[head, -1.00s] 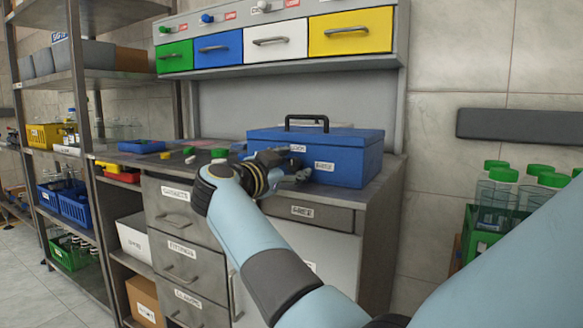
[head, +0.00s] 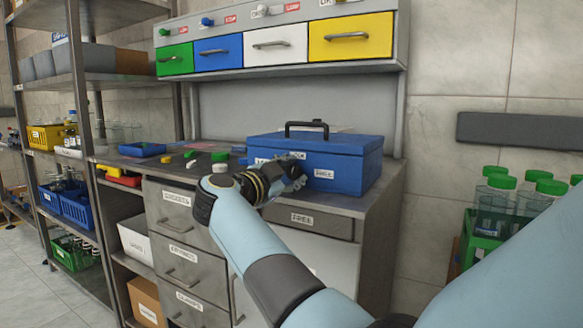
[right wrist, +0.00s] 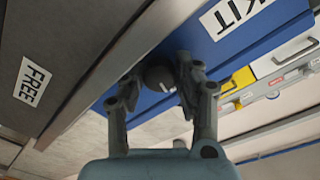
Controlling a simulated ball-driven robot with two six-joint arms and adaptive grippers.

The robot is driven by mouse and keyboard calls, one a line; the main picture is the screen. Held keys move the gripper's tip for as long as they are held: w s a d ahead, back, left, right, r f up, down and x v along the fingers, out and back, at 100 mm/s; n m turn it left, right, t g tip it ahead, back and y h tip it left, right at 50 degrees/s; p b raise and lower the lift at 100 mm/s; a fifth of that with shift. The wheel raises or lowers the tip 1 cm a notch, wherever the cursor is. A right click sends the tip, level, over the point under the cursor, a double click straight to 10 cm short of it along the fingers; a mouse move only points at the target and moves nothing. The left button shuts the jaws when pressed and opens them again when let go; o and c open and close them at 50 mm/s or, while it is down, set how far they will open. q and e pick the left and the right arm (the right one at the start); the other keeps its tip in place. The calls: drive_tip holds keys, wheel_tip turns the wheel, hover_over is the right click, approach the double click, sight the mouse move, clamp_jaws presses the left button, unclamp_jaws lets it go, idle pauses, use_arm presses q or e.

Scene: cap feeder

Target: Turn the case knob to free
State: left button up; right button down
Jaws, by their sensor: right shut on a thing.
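The blue case (head: 355,160) with a black carrying handle stands on the right part of the workbench, lid down. My right gripper (head: 296,172) is at its front face, left of a small white label. In the right wrist view my right gripper (right wrist: 158,82) is shut on a dark round knob (right wrist: 160,76), with one finger on each side. The knob is at the case's blue front (right wrist: 250,45), near a KIT label. In the head view the knob is hidden behind the gripper. I cannot make out which way it points. My left gripper is not in view.
Below the bench top (head: 370,204) is a grey drawer (head: 335,226) labelled FREE. Several green and white small pieces and a blue tray (head: 142,149) lie on the bench to the left. Coloured drawers (head: 275,44) hang above. Green-capped bottles stand in a rack at right.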

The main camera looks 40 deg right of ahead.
drive_tip(key=shift+r+m+p, duration=0.1)
drive_tip(key=shift+m+p, duration=0.25)
drive_tip(key=shift+m, duration=0.45)
drive_tip(key=shift+m+p, duration=0.3)
drive_tip(key=shift+m, duration=1)
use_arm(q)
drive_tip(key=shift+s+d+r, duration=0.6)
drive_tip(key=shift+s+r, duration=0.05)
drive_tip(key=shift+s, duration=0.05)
use_arm(e)
drive_tip(key=c, duration=0.9)
unclamp_jaws()
drive_tip(key=shift+c, duration=0.2)
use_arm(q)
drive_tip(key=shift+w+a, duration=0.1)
